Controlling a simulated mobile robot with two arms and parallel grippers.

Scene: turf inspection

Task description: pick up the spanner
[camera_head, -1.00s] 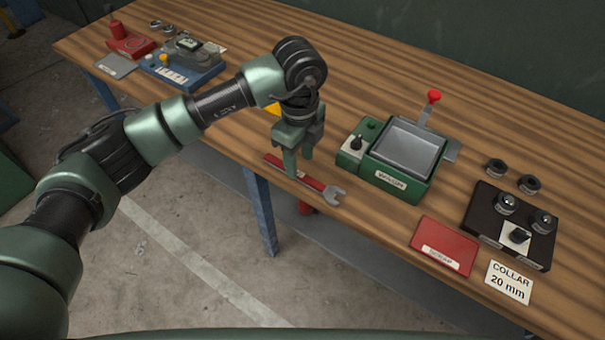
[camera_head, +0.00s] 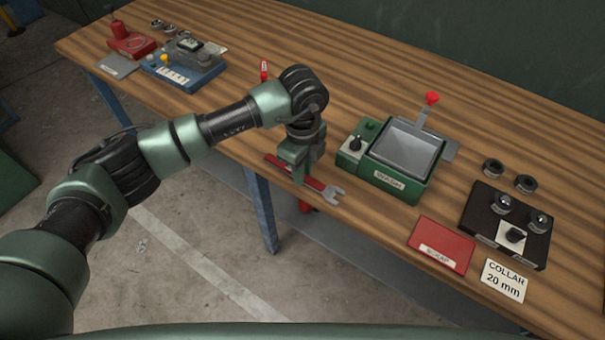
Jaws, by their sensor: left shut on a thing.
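The spanner (camera_head: 333,194) has a red handle and a grey open-ended jaw. It lies along the front edge of the wooden table, left of the green box. My left gripper (camera_head: 298,178) points down and is shut on the spanner's red handle. The fingers hide part of the handle; its left end and the grey jaw stay in view. The spanner looks to be at table height; I cannot tell whether it touches the wood. My right gripper is not in view.
A green box with a grey tray (camera_head: 402,150) and a red-knobbed lever stands just right of the spanner. A red plate (camera_head: 441,243), a collar sign (camera_head: 506,281) and a black block (camera_head: 480,222) are further right. A blue device (camera_head: 185,78) stands far left.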

